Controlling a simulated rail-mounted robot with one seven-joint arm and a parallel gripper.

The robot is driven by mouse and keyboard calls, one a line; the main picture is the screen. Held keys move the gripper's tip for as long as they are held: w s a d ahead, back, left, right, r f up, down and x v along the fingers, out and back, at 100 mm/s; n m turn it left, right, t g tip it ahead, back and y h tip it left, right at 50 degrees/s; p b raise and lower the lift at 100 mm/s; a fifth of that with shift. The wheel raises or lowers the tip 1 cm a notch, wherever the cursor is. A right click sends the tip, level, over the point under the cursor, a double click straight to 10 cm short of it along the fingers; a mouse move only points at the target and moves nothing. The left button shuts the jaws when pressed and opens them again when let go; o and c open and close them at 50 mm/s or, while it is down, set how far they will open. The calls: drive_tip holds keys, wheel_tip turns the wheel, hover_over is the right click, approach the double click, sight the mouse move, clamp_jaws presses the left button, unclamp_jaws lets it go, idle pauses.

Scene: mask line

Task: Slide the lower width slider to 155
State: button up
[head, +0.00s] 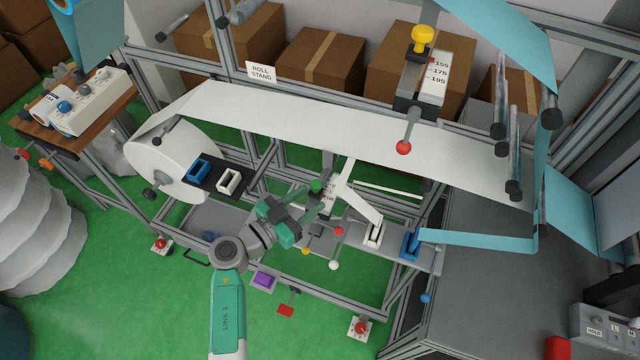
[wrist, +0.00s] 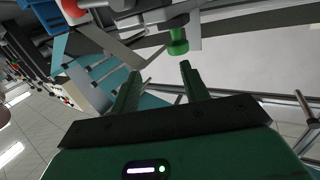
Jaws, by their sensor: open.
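The lower width slider has a green knob (head: 316,186) beside a small white scale plate (head: 329,190) under the paper web. The plate's numbers are too small to read in the head view. My gripper (head: 318,203) is open, with its fingers pointing toward the knob from the lower left. In the wrist view the green knob (wrist: 178,42) stands ahead of the fingertips of my gripper (wrist: 160,72), closer to the right finger. The knob is not between the fingers, and they look apart from it.
The upper slider with a yellow knob (head: 422,36) and a scale reading 155, 175, 195 stands above the white web (head: 300,118). A lever with a red ball (head: 403,148) hangs below it. Several ball-ended levers, white and blue clamps (head: 411,243) and frame bars crowd the lower slider.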

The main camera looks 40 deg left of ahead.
sight(312, 188)
drive_tip(key=shift+n+t+y, duration=0.3)
drive_tip(key=shift+n+y, duration=0.2)
drive_tip(key=shift+y, duration=0.1)
drive_tip(key=w, duration=0.2)
drive_tip(key=w+a+f, duration=0.1)
drive_tip(key=w, duration=0.1)
drive_tip(key=w+a, duration=0.1)
drive_tip(key=shift+w+a+f, duration=0.2)
drive_tip(key=shift+w+f, duration=0.05)
drive_tip(key=shift+w, duration=0.15)
drive_tip(key=shift+c, duration=0.5)
